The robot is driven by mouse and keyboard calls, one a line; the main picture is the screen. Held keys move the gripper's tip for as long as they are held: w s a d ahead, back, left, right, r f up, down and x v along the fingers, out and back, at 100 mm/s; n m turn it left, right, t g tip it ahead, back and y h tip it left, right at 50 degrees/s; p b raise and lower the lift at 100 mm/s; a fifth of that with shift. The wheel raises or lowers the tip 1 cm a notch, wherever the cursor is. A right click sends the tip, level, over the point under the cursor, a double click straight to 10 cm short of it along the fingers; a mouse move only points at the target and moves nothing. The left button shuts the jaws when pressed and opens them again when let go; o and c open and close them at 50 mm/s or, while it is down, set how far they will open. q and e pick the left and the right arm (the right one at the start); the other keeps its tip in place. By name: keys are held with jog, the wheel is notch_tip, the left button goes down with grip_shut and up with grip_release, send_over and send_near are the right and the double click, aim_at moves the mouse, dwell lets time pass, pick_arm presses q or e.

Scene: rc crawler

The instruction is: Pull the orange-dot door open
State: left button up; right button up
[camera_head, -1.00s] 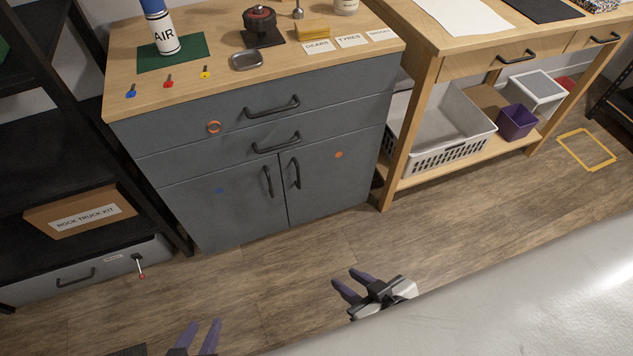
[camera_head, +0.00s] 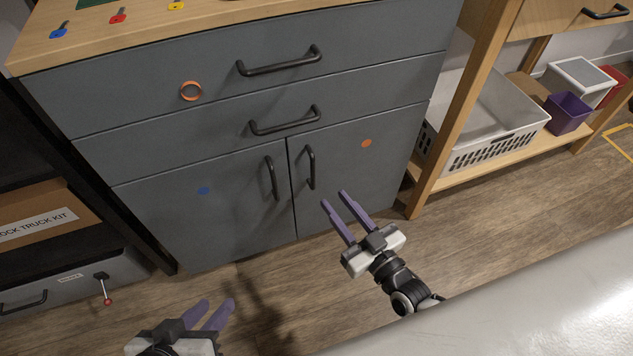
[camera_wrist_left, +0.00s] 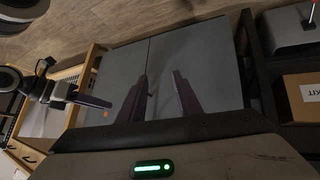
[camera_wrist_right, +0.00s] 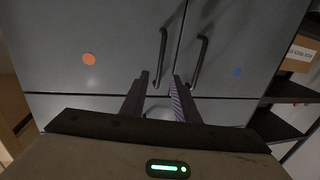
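The orange-dot door (camera_head: 345,185) is the right door of the grey cabinet, and it is shut. Its orange dot (camera_head: 366,143) also shows in the right wrist view (camera_wrist_right: 89,59). Its dark vertical handle (camera_head: 310,167) is near the left edge of the door; in the right wrist view the handle (camera_wrist_right: 162,58) lies just beyond the fingers. My right gripper (camera_head: 336,201) is open and empty, in front of the door and below the handle, apart from it. My left gripper (camera_head: 217,309) is open and empty, low in front of the blue-dot door (camera_head: 215,200).
Two drawers with dark handles (camera_head: 280,62) are above the doors. A shelf with a boxed kit (camera_head: 40,220) stands at left, with a red-tipped lever (camera_head: 104,285) below it. A workbench with a white basket (camera_head: 490,130) stands at right. Floor before the cabinet is clear.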

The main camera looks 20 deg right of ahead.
aim_at(314, 175)
jog(key=b+x, duration=0.2)
jog(key=x, duration=0.7)
grip_shut()
